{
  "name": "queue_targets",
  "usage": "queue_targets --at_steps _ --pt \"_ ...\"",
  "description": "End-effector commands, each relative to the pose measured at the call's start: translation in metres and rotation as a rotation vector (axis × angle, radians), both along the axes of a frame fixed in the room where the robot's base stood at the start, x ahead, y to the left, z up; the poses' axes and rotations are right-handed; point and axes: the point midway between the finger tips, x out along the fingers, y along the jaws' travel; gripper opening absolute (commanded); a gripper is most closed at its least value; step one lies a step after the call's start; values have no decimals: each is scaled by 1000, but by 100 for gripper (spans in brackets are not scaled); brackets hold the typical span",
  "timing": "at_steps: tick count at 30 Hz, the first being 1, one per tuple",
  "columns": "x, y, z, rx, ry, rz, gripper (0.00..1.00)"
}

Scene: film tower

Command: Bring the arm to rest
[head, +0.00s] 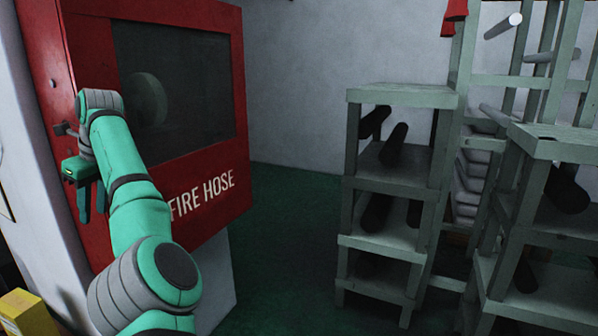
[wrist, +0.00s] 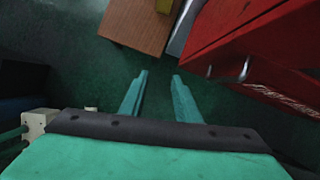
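My arm (head: 140,215) is teal with grey joints and reaches forward and up along the left of the head view. My gripper (head: 84,200) hangs in front of the red fire hose cabinet's left edge, fingers pointing down. In the wrist view my gripper (wrist: 158,85) shows two teal fingers spread apart with only dark green floor between them. It is open and empty. The red fire hose cabinet (head: 190,150) has a dark window and white lettering. Its small handle (head: 62,129) is close to the gripper, and I cannot tell whether they touch.
Grey-green wooden shelves (head: 400,96) with dark cylinders stand on the right. The green floor (head: 290,220) between cabinet and shelves is clear. A yellow box (head: 22,310) sits at the lower left. The wrist view shows a brown wooden surface (wrist: 135,25) beside the red cabinet (wrist: 245,40).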

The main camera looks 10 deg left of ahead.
Motion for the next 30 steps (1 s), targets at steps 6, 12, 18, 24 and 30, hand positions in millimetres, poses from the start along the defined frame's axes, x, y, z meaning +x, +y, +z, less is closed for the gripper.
queue_targets --at_steps 6,12,18,24,30 --pt "11 9 -40 16 -26 54 29" --pt "23 17 -90 37 -59 118 29" --pt "36 24 -172 78 -115 215 29" --pt "43 25 -262 138 -200 320 29" --pt "42 17 -345 197 -297 402 29"
